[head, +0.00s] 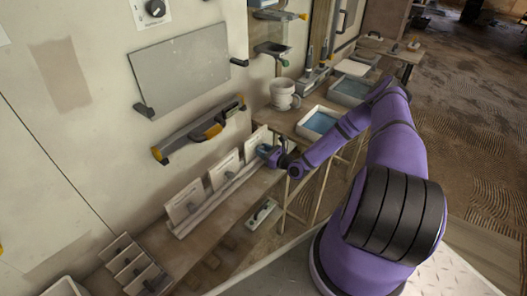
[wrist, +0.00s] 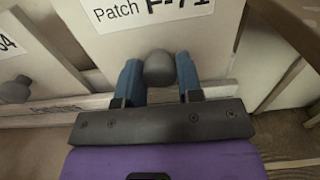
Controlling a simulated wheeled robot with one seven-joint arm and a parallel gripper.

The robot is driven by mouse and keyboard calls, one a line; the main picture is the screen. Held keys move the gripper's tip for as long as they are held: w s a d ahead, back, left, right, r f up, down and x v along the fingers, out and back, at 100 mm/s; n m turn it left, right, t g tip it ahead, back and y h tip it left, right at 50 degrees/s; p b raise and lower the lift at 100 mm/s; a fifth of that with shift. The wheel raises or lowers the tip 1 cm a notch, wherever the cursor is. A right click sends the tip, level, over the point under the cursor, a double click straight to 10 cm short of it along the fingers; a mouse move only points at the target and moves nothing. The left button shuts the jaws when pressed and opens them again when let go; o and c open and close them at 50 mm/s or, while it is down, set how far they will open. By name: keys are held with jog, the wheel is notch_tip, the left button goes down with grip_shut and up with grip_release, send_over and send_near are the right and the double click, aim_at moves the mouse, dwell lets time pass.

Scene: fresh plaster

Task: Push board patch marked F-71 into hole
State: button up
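The patch marked F-71 (wrist: 205,25) is a pale board with a printed label and a round grey knob (wrist: 159,68). It stands upright in a rack in the wrist view. In the head view it appears to be the rightmost patch (head: 254,142). My gripper (wrist: 160,70) has its blue fingers on both sides of the knob, seemingly touching it. In the head view my gripper (head: 268,152) is at the right end of the rack. I cannot make out a hole in the wall in either view.
Other patches (head: 184,203) stand to the left in the rack (head: 205,212). A grey panel (head: 180,70) and a yellow-black level (head: 200,128) are on the wall above.

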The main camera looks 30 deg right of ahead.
aim_at(257, 139)
jog(key=shift+r, duration=0.1)
dwell(0.3)
jog(key=shift+r, duration=2.2)
jog(key=shift+s, duration=0.15)
jog(key=shift+v, duration=2.9)
